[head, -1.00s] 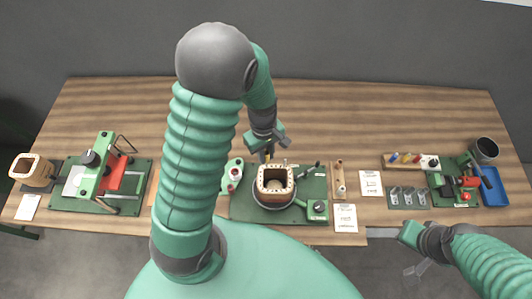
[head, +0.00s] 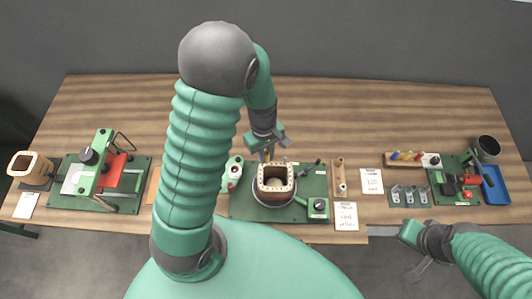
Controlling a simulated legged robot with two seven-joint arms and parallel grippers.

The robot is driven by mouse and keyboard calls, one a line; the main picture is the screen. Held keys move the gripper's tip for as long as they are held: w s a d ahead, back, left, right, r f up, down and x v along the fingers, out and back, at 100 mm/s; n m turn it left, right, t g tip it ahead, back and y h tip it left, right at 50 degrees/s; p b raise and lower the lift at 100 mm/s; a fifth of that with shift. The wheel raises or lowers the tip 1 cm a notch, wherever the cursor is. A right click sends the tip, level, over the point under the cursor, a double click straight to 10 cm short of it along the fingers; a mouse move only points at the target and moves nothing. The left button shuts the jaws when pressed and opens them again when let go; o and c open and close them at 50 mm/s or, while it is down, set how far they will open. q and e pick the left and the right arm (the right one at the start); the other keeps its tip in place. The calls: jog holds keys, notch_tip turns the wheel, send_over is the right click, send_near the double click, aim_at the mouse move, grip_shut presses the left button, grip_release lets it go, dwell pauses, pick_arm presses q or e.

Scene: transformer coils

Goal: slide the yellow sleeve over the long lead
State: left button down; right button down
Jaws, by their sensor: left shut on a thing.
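The coil (head: 275,171), a square tan and brown frame with an open middle, sits on a round holder on a green base plate (head: 318,180) at the table's front centre. My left gripper (head: 267,152) is at the coil's far rim, pointing down. It is shut on a small yellowish piece that looks like the yellow sleeve; the fingers hide most of it. The long lead is too small to make out, so I cannot tell whether the sleeve is around it or beside it. My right gripper (head: 412,243) is at the table's front edge, far right of the coil; its jaw gap is unclear.
A green press with a red part (head: 115,167) and another coil (head: 29,166) stand at the left. A wooden strip (head: 339,178) and white cards (head: 346,215) lie right of the base. A blue tray (head: 494,185) and dark cup (head: 488,147) are far right. The table's back is clear.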

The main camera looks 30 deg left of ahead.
pick_arm(q)
jog(key=shift+f+b, duration=0.35)
jog(key=shift+f, duration=0.25)
jog(key=c, duration=0.8)
grip_release()
jog(key=shift+c, duration=0.2)
jog(key=shift+r, duration=0.1)
notch_tip(320, 180, up, 8)
jog(key=p, duration=0.8)
